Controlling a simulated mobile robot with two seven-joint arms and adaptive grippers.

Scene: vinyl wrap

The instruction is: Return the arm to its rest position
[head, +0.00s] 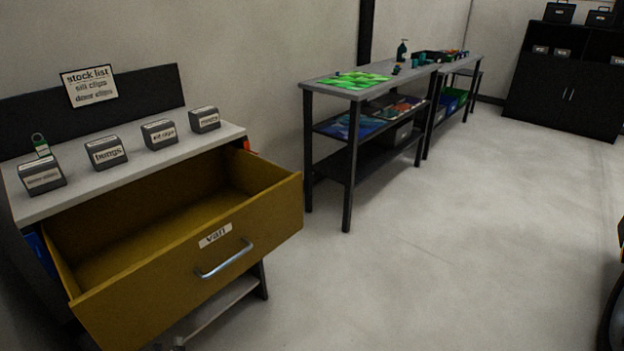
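I cannot make out either of my grippers or arms in the head view. The yellow-brown drawer (150,290) at the left is pulled well out of its bench (128,172). Its inside looks empty. Its front carries a white label, which seems to read "vari", and a metal bar handle (224,260). No gripper is seen on the handle.
Several labelled grey boxes, one reading "bungs" (106,153), stand on the bench top under a stock list sign (89,87). A long shelved table (345,90) with a green sheet (354,80) runs along the wall. A black cabinet (565,90) stands far right. The middle floor is clear.

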